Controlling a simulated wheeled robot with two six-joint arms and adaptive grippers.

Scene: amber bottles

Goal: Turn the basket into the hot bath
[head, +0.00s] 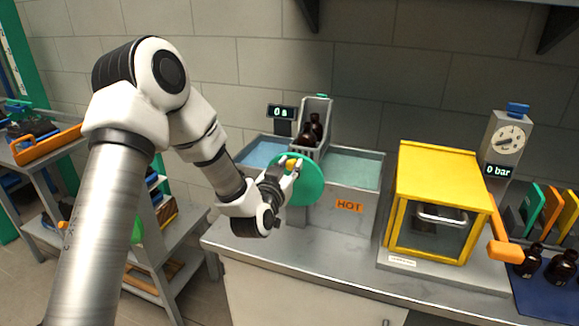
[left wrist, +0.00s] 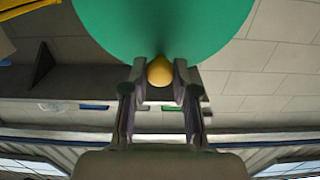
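The grey basket (head: 317,105) stands raised between the two baths, with dark amber bottles (head: 310,134) in its lower part. The hot bath (head: 352,168), with pale teal water and an orange HOT label, is on the right. A bath with bluer water (head: 259,152) is on the left. A green wheel (head: 309,184) with a yellow knob (left wrist: 160,71) is at the front of the baths. My left gripper (head: 291,166) has its fingers on both sides of the knob and appears shut on it. My right gripper is not in view.
A display reading 0 (head: 282,112) stands behind the baths. A yellow cabinet (head: 443,165) with an orange handle (head: 506,251) is on the right, beside a gauge reading 0 bar (head: 506,140). Bottles (head: 562,266) stand far right. Shelving with an orange-handled tray (head: 48,146) is at left.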

